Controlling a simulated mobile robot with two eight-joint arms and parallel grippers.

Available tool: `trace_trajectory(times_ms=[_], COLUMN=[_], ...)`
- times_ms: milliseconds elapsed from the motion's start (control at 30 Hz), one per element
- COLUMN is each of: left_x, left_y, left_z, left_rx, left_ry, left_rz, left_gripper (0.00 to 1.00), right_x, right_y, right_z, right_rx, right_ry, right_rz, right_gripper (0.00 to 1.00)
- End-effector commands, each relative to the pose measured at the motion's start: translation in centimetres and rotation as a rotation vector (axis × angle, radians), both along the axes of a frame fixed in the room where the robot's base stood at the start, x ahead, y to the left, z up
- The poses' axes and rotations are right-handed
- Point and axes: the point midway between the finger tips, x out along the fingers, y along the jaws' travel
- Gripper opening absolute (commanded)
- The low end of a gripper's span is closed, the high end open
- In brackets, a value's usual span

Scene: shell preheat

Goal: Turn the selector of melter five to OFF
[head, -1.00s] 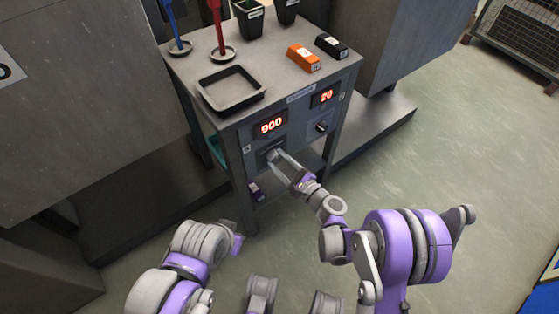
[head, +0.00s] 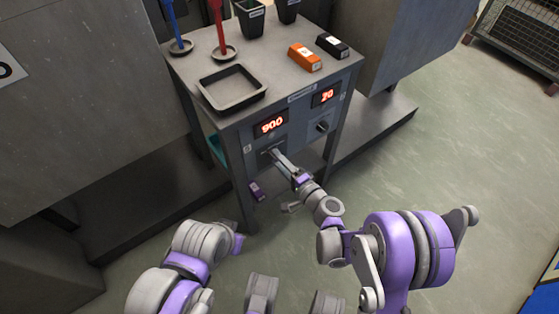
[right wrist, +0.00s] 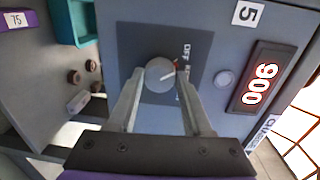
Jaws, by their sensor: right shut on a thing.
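The selector of melter five is a round grey knob (right wrist: 158,76) with a red pointer mark, on a dark plate (right wrist: 146,40) lettered OFF and another word. In the right wrist view the mark points right and slightly up, towards the lettering; I cannot tell exactly which word it meets. A label 5 (right wrist: 247,13) and a lit display 900 (right wrist: 262,80) are beside it. My right gripper (head: 273,154) is shut on the knob, one finger on each side. In the head view the gripper hides the knob. My left arm shows at the lower left, its fingers not visible.
A second display (head: 326,95) and black knob (head: 322,127) are at the right of the front panel. The bench top holds a black tray (head: 232,87), an orange block (head: 304,57) and a black block (head: 331,45). Floor is free at the right.

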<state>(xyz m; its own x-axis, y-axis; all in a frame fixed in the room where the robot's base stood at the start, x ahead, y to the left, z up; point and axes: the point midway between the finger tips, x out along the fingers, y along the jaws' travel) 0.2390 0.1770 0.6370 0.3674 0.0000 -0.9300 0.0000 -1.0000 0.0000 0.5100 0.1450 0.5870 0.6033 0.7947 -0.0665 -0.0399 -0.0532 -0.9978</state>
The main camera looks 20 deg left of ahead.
Motion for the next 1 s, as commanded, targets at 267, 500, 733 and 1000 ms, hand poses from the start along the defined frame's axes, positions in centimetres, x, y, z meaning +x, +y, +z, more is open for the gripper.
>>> trace_trajectory(times_ms=[267,500,733,1000], left_x=[0.0,0.0,0.0,0.0], left_y=[0.0,0.0,0.0,0.0], left_z=[0.0,0.0,0.0,0.0], left_rx=[0.0,0.0,0.0,0.0], left_ry=[0.0,0.0,0.0,0.0], left_rz=[0.0,0.0,0.0,0.0], left_gripper=[0.0,0.0,0.0,0.0], right_x=[-0.07,-0.07,-0.07,-0.06], right_y=[0.0,-0.01,-0.01,-0.01], right_z=[-0.06,-0.07,-0.08,-0.08], right_rx=[-0.092,-0.126,-0.132,-0.132], right_ry=[-0.116,-0.16,-0.168,-0.167], right_rz=[0.0,0.0,0.0,0.0], right_gripper=[0.0,0.0,0.0,0.57])
